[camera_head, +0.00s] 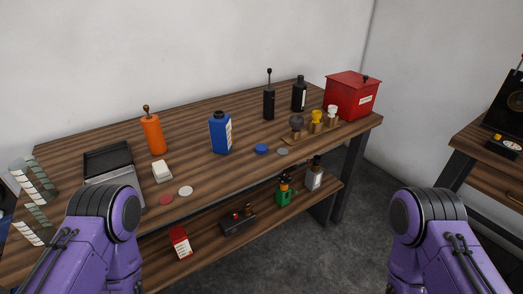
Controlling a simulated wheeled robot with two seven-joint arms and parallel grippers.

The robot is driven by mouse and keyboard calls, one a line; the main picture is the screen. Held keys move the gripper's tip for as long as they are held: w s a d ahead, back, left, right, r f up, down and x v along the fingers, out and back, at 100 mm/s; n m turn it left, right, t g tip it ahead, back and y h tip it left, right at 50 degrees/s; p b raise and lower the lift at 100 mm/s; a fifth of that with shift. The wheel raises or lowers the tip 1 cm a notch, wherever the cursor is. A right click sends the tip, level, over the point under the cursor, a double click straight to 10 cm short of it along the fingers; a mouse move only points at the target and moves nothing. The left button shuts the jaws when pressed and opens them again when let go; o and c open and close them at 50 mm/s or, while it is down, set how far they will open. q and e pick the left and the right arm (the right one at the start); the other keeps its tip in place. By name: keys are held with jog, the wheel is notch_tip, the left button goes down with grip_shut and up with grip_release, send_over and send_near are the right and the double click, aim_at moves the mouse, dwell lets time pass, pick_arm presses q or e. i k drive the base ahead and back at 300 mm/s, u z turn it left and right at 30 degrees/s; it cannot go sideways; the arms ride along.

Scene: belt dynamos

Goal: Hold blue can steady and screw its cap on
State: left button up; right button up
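The blue can (220,135) stands upright on the wooden table, with a white label on its right side and a dark top. A flat blue disc, which looks like its cap (261,149), lies on the table to the right of the can, apart from it. My two purple arms reach in at the lower left and lower right corners. Neither gripper shows in the view, so nothing is seen touching the can or the cap.
An orange bottle (153,134) stands left of the can. Black bottles (299,94), a red box (352,96) and a wooden stand with knobs (315,127) are to the right. Red (166,199), white (185,191) and grey (282,151) discs lie near the front edge. A lower shelf holds several items.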

aim_at(220, 129)
jog(key=z, duration=1.55)
jog(key=i, duration=1.6)
jog(key=u, duration=2.65)
